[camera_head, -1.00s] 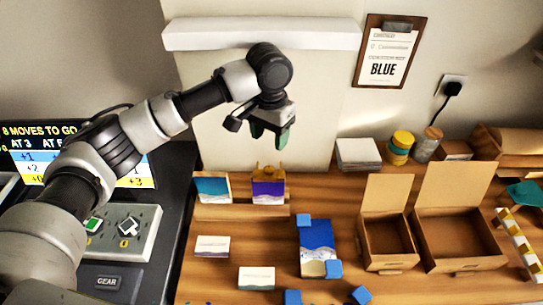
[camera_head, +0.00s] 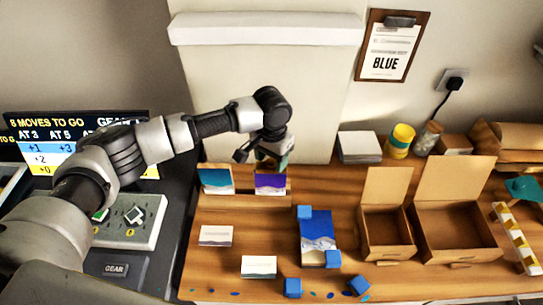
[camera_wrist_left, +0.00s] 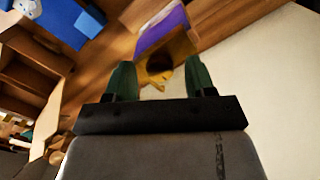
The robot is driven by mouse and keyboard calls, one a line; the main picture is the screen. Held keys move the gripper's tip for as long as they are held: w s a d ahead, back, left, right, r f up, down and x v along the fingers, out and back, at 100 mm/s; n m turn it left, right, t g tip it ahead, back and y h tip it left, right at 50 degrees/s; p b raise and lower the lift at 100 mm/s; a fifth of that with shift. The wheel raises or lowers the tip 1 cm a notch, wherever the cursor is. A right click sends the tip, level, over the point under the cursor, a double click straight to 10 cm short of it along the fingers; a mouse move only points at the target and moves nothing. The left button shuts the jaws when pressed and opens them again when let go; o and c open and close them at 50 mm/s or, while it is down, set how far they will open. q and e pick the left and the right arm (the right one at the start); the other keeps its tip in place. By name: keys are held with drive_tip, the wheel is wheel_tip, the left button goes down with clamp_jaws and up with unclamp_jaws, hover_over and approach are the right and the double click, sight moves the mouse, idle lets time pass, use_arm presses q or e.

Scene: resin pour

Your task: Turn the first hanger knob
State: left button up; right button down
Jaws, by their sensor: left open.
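My left gripper (camera_head: 271,162) is open, its green fingers pointing down at the top of the purple picture (camera_head: 270,182). In the left wrist view, the gripper (camera_wrist_left: 160,72) has its two fingers apart, on either side of a brass-coloured hanger piece with a dark round middle, the likely knob (camera_wrist_left: 159,66). I cannot tell whether the fingers touch it. The purple picture (camera_wrist_left: 163,27) lies just beyond it. In the head view the gripper hides this knob. A teal picture (camera_head: 216,181) stands to the left on the same ledge. My right gripper is out of view.
A blue-and-white panel (camera_head: 316,232) with blue blocks lies in front. Two open cardboard boxes (camera_head: 386,226) (camera_head: 455,232) stand to the right. White cards (camera_head: 215,236) lie front left. A control panel (camera_head: 150,236) and a screen (camera_head: 60,130) are at the left. The wall is close behind.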

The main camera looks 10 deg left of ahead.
use_arm(q)
drive_tip(key=c, duration=0.9)
drive_tip(key=shift+c, duration=0.2)
drive_tip(key=shift+m+p, duration=0.4)
drive_tip(key=shift+p, duration=0.1)
